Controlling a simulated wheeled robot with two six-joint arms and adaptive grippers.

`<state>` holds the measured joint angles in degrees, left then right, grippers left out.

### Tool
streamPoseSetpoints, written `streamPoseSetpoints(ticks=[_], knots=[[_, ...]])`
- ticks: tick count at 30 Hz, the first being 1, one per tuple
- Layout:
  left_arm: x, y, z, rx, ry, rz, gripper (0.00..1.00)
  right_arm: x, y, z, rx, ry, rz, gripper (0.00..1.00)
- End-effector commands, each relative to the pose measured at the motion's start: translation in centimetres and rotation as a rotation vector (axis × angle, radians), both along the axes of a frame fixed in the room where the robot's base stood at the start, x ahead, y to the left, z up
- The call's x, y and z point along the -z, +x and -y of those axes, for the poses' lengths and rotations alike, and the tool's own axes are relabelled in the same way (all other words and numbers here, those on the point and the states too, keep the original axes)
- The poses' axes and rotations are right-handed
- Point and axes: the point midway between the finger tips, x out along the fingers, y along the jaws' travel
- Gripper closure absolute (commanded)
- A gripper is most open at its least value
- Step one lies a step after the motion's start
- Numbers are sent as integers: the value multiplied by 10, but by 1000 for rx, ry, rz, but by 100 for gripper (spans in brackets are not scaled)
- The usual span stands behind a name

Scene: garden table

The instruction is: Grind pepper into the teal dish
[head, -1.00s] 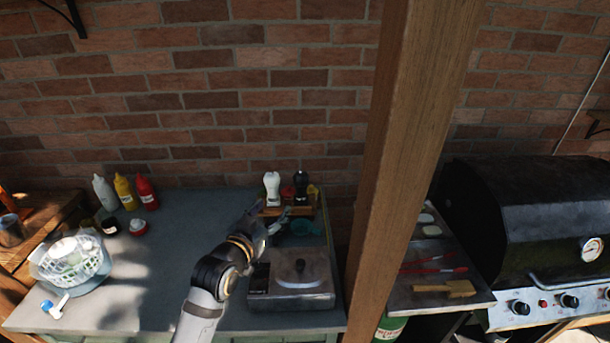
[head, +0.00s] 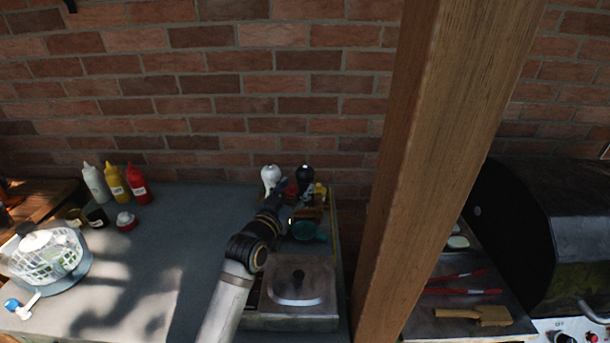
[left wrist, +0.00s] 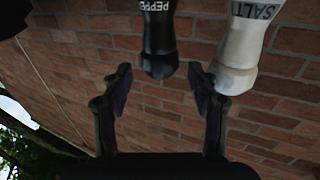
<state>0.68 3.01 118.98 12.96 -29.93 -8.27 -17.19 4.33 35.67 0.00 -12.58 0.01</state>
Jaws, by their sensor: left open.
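The black pepper mill (head: 304,179) stands at the back right of the table, next to the white salt mill (head: 270,179). In the left wrist view the mill marked PEPPER (left wrist: 159,40) hangs upside down in the picture, its end near the gap between my fingers. The white mill marked SALT (left wrist: 243,45) is just to its right. My left gripper (left wrist: 160,85) is open and empty, with a finger on each side below the pepper mill. In the head view my left arm partly hides the wooden holder. The teal dish (head: 308,231) sits in front of the mills, right of my left gripper (head: 285,200).
A metal lidded box (head: 298,290) stands in front of the dish. A wooden post (head: 425,150) rises close on the right. Three sauce bottles (head: 115,184) and a salad spinner (head: 45,255) are at the left. The table's middle is clear.

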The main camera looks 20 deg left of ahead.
Motion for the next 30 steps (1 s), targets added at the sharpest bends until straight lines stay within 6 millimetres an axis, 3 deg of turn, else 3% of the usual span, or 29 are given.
streamPoseSetpoints(ticks=[3, 9, 20, 27, 30], knots=[[-4, 26, 3, 0, -3, 0, 40, -9, 1, 2, -1, -2, 1, 100], [-2, 54, 6, 0, -1, 0, 40, -15, 1, 5, -2, -6, 1, 100], [0, 61, 7, 0, -1, 0, 42, -15, -1, 6, -2, -7, -2, 100], [0, 61, 7, 0, -1, -1, 74, -15, -1, 6, -2, -7, -3, 100], [0, 61, 7, 0, -1, -1, 83, -15, -1, 4, -1, -5, -3, 100]])
